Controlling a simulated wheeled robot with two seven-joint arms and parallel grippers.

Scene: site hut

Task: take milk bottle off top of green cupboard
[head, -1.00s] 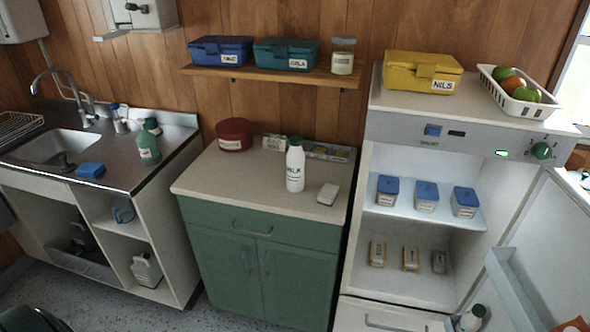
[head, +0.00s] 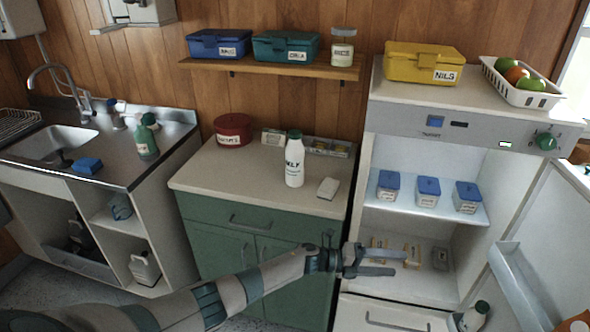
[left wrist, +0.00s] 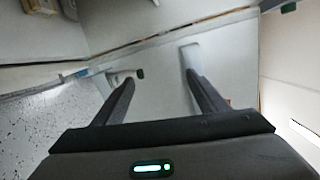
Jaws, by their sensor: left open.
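The milk bottle (head: 294,160) is white with a green cap and dark lettering. It stands upright on the pale top of the green cupboard (head: 222,228). My left gripper (head: 394,263) is open and empty, lower than the cupboard top and to the right of the cupboard, in front of the open fridge's lower shelf. It is apart from the bottle. In the left wrist view its two fingers (left wrist: 160,85) are spread with nothing between them, and the bottle does not show there. My right gripper is not in view.
A wooden shelf (head: 270,67) hangs above. The open fridge door (head: 545,240) stands at the right.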

